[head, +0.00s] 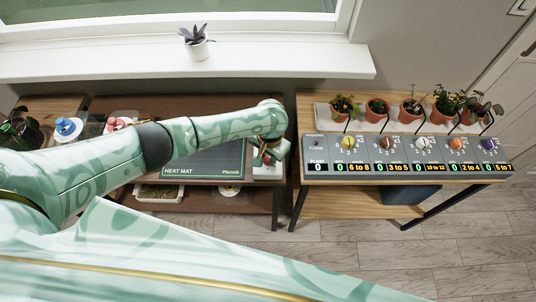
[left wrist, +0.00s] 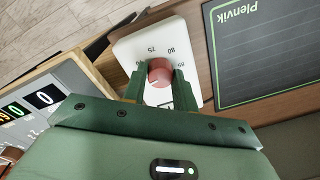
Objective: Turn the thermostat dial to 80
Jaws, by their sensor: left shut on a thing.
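The white thermostat plate (left wrist: 130,48) lies beside the heat mat, with printed numbers around a red dial (left wrist: 160,68); 75 and 80 are among them. The plate's edge also shows in the head view (head: 268,173). My left gripper (left wrist: 160,85) is shut on the dial, one green finger on each side of it. In the head view my left gripper (head: 267,156) reaches down over the plate and hides most of it. I cannot make out a pointer on the dial. My right gripper is not in view.
The black heat mat (head: 205,160) lies left of the thermostat. A pump panel (head: 400,155) with several coloured knobs stands on the right-hand table, with potted plants (head: 411,109) behind it. A gap separates the tables. A small potted plant (head: 196,46) stands on the windowsill.

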